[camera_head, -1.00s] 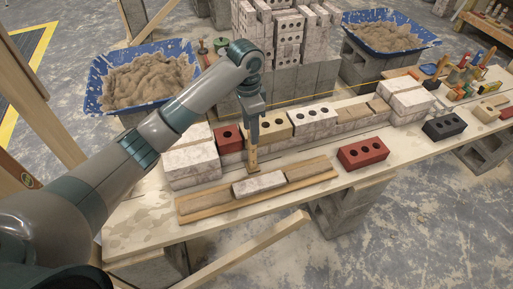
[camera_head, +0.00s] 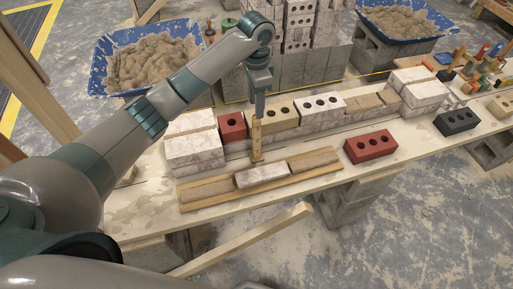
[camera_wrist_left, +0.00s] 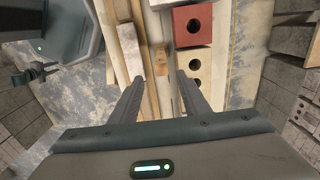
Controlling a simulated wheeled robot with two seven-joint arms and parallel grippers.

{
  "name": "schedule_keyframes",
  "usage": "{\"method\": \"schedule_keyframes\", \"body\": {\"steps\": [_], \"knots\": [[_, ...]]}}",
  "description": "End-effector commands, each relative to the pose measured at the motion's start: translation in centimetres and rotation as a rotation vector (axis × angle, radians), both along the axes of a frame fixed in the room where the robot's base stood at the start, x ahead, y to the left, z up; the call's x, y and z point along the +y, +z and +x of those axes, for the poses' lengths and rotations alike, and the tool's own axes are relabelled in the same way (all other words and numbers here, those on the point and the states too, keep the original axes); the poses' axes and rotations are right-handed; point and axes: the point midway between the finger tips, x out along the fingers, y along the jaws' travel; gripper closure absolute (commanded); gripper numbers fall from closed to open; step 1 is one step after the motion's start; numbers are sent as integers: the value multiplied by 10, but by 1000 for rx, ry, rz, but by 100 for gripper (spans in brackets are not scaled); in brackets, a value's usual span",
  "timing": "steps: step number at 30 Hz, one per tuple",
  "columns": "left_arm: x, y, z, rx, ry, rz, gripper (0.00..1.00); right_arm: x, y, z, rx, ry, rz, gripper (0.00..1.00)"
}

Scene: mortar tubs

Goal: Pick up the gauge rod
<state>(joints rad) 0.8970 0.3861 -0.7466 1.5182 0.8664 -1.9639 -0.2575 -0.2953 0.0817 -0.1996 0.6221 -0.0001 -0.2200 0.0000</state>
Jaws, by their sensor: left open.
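The gauge rod (camera_head: 256,140) is a narrow light-wood stick with dark marks. It stands upright on the work board, between the row of bricks and the long plank. My left gripper (camera_head: 258,112) points down, open, with its fingertips at the rod's top end. In the left wrist view the rod's wooden end (camera_wrist_left: 160,62) shows between the two open fingers (camera_wrist_left: 158,80). I cannot tell whether a finger touches it.
Behind the rod runs a brick course with a red brick (camera_head: 232,126). In front lies a plank (camera_head: 190,206) bearing a whitish brick (camera_head: 262,175). A loose red brick (camera_head: 370,147) lies to the right. A blue mortar tub (camera_head: 100,75) stands behind left.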

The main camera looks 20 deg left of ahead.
Motion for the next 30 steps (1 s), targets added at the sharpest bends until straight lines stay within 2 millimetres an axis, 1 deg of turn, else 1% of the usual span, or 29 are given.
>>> {"method": "schedule_keyframes", "body": {"steps": [1,5,12,15,20,30], "knots": [[1,-7,-1,4,2,2,58,0,6,4,-5,0,1,69],[0,-31,-1,4,2,1,58,0,12,4,-6,0,1,69],[0,-72,-1,3,1,2,58,2,21,-6,7,0,2,69],[0,-83,0,2,1,1,58,2,23,-10,11,-1,2,69],[0,-92,0,0,1,0,58,3,24,-10,12,-1,3,69],[0,-93,0,0,1,1,58,3,25,-6,8,-1,2,69]]}}
